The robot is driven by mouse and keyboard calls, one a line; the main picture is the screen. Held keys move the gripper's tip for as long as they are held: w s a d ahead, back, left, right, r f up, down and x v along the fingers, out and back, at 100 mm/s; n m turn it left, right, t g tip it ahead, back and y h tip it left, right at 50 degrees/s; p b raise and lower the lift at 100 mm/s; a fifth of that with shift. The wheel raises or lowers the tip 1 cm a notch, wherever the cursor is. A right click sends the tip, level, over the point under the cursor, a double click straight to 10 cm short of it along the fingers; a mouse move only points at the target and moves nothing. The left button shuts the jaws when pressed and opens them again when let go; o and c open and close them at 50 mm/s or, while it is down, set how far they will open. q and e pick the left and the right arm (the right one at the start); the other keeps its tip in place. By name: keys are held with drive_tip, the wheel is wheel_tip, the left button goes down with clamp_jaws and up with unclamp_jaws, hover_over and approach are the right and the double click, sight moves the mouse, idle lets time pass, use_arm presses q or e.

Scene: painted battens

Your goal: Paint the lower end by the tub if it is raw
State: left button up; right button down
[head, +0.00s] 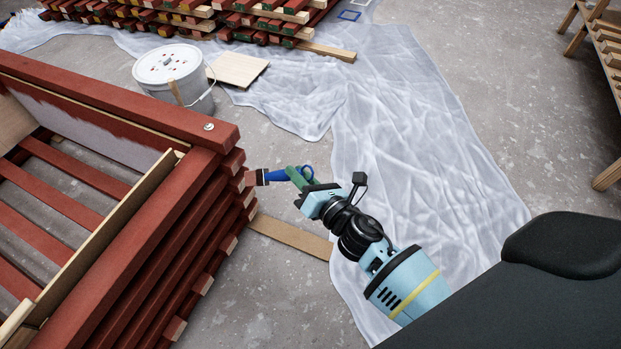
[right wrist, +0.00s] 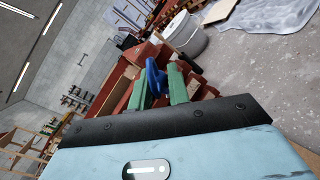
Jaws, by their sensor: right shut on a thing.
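A white tub (head: 172,70) with a lid stands on the floor behind the stack of red battens (head: 150,215). Several batten ends show along the stack's right side, some red and some pale raw wood. My right gripper (head: 299,177), with green fingers, is shut on a brush (head: 277,175) with a blue handle. The brush points left, its head close to the batten ends at the corner nearer the tub. I cannot tell whether it touches one. In the right wrist view the blue handle (right wrist: 155,80) shows between the fingers. My left gripper is out of view.
A pale board (head: 237,69) lies beside the tub. A crumpled plastic sheet (head: 420,140) covers the floor at the middle and right. More stacked battens (head: 190,18) lie at the back. A wooden rack (head: 607,40) stands at the far right. A flat strip (head: 290,237) lies under my right arm.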

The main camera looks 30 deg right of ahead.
drive_tip(key=shift+w+a, duration=0.85)
drive_tip(key=shift+w, duration=0.25)
drive_tip(key=shift+w+a+b, duration=0.25)
drive_tip(key=shift+w+b, duration=0.05)
drive_tip(key=shift+w, duration=0.05)
drive_tip(key=shift+w+d, duration=0.6)
drive_tip(key=shift+d, duration=0.25)
drive_tip(key=shift+w+d, duration=0.55)
drive_tip(key=shift+d, duration=0.25)
drive_tip(key=shift+a, duration=0.1)
